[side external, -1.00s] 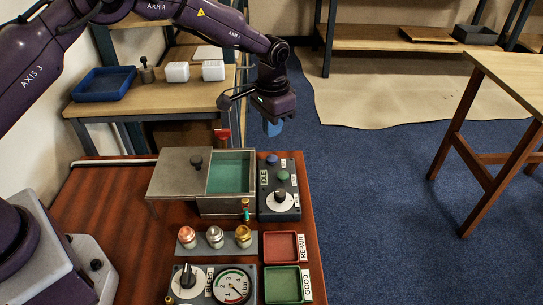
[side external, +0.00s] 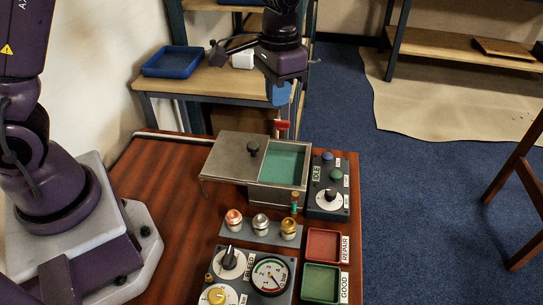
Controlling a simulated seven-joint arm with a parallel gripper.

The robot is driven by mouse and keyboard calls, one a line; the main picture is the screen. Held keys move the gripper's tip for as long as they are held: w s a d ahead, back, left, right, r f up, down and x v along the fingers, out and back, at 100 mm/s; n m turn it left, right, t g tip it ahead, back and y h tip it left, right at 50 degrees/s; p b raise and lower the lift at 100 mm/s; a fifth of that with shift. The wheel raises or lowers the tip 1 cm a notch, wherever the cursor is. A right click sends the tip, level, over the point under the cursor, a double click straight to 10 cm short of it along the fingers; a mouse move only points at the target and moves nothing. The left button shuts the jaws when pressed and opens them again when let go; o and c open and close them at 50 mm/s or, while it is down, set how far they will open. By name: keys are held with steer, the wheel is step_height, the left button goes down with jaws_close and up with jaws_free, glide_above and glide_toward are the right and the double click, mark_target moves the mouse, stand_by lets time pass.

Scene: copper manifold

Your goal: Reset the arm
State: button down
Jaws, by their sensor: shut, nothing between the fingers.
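My gripper (side external: 281,98) hangs from the purple arm at the top middle of the side external view, fingers pointing down.
The tank's sliding lid with a black knob (side external: 253,147) leaves its right part open. A control box (side external: 329,199), three fittings on a strip (side external: 262,232), a gauge panel (side external: 268,277), a red REPAIR tray (side external: 323,246) and green GOOD tray (side external: 321,284) cover the bench's right side. A blue bin (side external: 172,62) sits behind.

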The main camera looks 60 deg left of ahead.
steer(key=s+a+r+t, duration=0.2)
steer(key=s+r, duration=0.4)
steer(key=s, duration=0.4)
steer(key=s+a+r+n+t, duration=0.1)
steer(key=s+a+r+t, duration=0.1)
steer(key=s+r, duration=0.4)
steer(key=s+t, duration=0.1)
steer(key=s, duration=0.2)
steer(key=shift+s+r+n+t, duration=0.3)
steer(key=shift+s+r+t, duration=0.05)
steer(key=shift+s+t, duration=0.05)
steer(key=shift+d+f, duration=0.1)
steer(key=m+g, duration=0.3)
steer(key=g, duration=0.3)
glide_toward(328, 155)
steer(key=shift+s+f, duration=0.2)
steer(key=shift+f, duration=2.5)
